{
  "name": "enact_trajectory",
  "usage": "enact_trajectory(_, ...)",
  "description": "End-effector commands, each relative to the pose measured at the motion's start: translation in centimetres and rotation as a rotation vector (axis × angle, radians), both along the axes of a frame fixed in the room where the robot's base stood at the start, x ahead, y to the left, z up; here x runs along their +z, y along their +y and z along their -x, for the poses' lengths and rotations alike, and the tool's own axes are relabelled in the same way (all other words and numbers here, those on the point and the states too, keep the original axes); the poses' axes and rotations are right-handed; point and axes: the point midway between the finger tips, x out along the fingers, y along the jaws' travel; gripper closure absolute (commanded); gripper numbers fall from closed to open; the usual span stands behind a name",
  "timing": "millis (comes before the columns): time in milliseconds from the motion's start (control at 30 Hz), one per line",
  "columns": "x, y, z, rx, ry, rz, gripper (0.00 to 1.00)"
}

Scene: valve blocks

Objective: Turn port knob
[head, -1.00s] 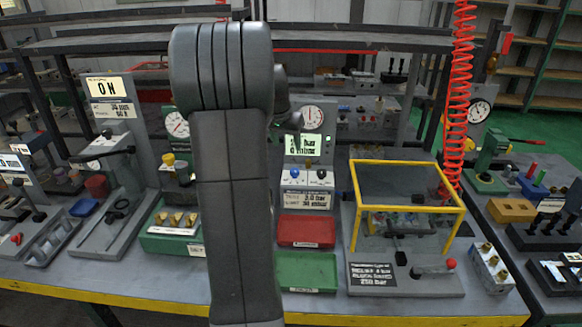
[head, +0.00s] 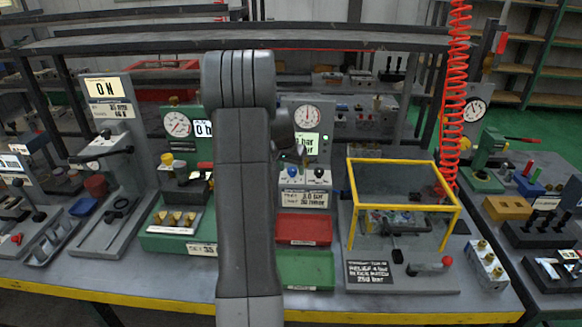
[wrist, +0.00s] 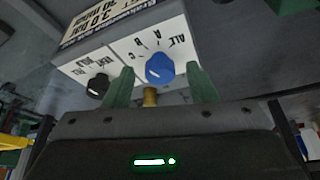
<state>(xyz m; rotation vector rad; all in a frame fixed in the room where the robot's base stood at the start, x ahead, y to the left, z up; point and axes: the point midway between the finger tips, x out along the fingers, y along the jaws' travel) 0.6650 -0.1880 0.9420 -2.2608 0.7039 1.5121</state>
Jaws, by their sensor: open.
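The blue knob (wrist: 159,68) sits on a white panel marked A, B, C and ALL, upside down in the wrist view. A white line shows on its face. The blue knob also shows in the head view (head: 292,171), on the test station. My gripper (wrist: 160,66) is open, with one green finger on each side of the blue knob. I cannot tell whether the fingers touch it. A black knob (wrist: 98,84) stands beside the blue one, outside the fingers. In the head view my arm hides most of my gripper.
A pressure gauge (head: 307,117) stands above the knobs. A red tray (head: 304,228) and a green tray (head: 306,270) lie in front. A yellow-framed guard (head: 405,161) stands right, and a green block with brass fittings (head: 180,240) left.

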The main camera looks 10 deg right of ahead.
Motion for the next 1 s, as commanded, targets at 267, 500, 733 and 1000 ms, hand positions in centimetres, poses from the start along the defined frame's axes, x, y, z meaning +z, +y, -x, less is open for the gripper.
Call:
enact_trajectory(267,0.02,0.00,0.00,0.000,0.000,0.000,0.66)
enact_trajectory(500,0.04,0.00,0.00,0.000,-0.001,-0.001,0.93)
enact_trajectory(733,0.11,-0.08,0.02,0.042,-0.002,-0.001,0.93)
enact_trajectory(1000,0.19,-0.31,0.08,0.207,-0.003,0.000,0.93)
